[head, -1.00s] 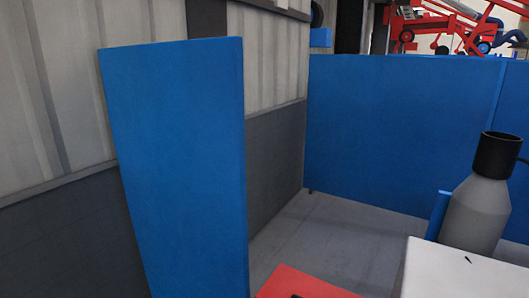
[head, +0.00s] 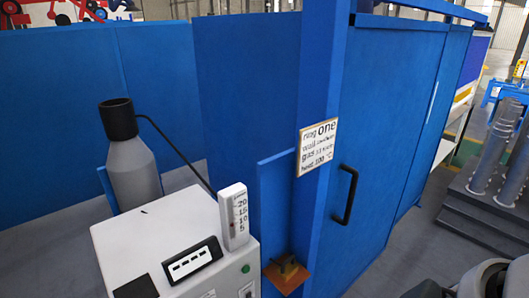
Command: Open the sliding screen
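The sliding screen (head: 400,120) is a tall blue panel at the right of the middle, with a black vertical bar handle (head: 347,195) near its left edge. The panel spans from the blue post (head: 320,100) rightward, and I see no open gap beside the post. A rounded grey and dark part at the lower right corner looks like part of my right arm. No gripper fingers show, so neither gripper can be placed relative to the handle.
A sign (head: 317,147) hangs on the post. Left of it stand a white machine (head: 150,235) and a grey gas bottle (head: 133,170) with a black top. Grey cylinders (head: 492,150) stand on a stepped dark base at the right. Grey floor lies before the screen.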

